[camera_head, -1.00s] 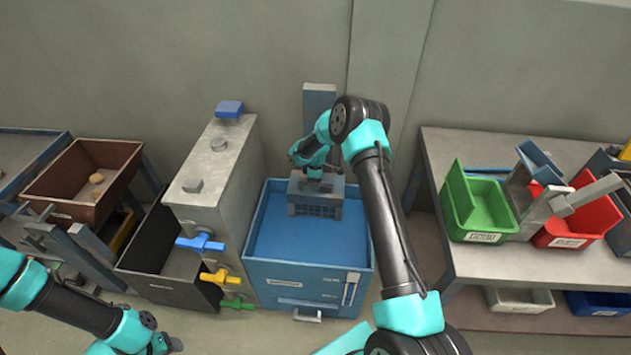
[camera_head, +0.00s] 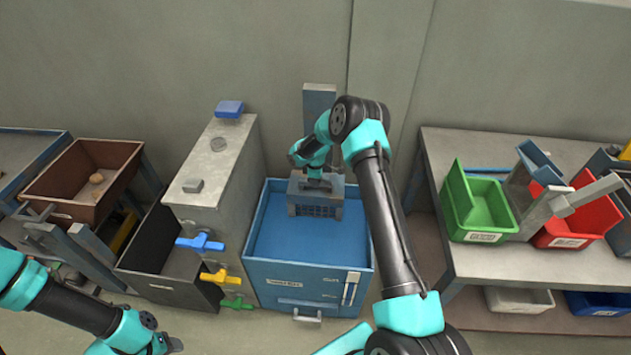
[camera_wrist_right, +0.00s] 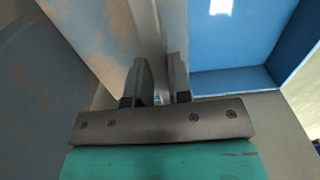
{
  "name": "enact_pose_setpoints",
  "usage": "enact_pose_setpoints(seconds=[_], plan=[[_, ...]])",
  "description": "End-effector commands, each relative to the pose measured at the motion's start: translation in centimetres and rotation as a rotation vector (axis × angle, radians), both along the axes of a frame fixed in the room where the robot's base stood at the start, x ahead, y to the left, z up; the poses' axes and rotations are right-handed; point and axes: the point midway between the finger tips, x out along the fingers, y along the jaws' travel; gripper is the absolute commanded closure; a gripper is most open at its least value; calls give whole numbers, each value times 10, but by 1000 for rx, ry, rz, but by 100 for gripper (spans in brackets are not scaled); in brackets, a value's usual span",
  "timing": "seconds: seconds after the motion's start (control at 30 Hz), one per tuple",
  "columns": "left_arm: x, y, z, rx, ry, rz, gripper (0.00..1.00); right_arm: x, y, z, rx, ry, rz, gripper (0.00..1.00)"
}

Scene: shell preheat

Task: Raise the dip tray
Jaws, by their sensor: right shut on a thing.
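The dip tray (camera_head: 316,209), a grey basket with a slotted front, sits at the back of the blue tank (camera_head: 308,272), low against the blue surface inside. My right gripper (camera_head: 318,180) reaches it from above and is shut on it. In the right wrist view, the two dark fingers (camera_wrist_right: 158,82) stand on either side of a grey upright part of the dip tray (camera_wrist_right: 150,40). My left arm is at the lower left; its gripper end (camera_head: 166,344) is small and partly cut off, so its jaws cannot be read.
A grey post (camera_head: 319,105) stands behind the tank. A tall grey cabinet (camera_head: 212,165) with blue, yellow and green valves stands to its left, beside a dark open bin (camera_head: 165,290). On the right, a bench (camera_head: 550,262) carries green (camera_head: 482,208) and red bins (camera_head: 590,215).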

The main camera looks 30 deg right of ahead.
Motion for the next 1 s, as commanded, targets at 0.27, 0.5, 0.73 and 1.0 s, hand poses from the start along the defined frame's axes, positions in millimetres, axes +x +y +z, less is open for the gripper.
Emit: enact_pose_setpoints(seconds=[0.27,0.5,0.73,1.0], plan=[[0,0,0,0,0,0,49,0,0,13,0,-1,0,100],[0,0,0,0,0,0,49,1,0,51,0,-4,0,100],[0,0,0,0,0,0,49,1,0,109,-1,-5,-1,100],[0,0,0,0,0,0,49,1,0,183,-1,-4,0,100]])
